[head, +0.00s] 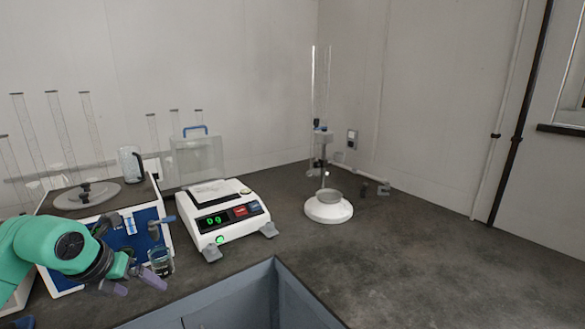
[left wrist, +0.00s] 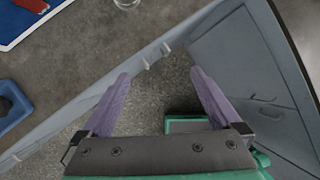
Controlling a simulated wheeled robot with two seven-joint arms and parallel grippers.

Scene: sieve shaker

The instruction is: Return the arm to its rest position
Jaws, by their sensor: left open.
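My left arm, green with a dark wrist, comes in from the lower left in the head view. Its gripper (head: 136,283) is open with nothing between its purple fingers, low in front of the blue-and-white machine and near the bench's front edge. In the left wrist view the open gripper (left wrist: 157,76) points down past the bench edge, with grey floor showing between the fingers. My right gripper is in neither view.
A blue-and-white machine (head: 128,235) stands beside the gripper, with a small glass beaker (head: 161,264) close by. A white balance (head: 220,205) with a lit display and a white-based stand (head: 329,208) are further right. The right part of the bench (head: 430,245) is clear.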

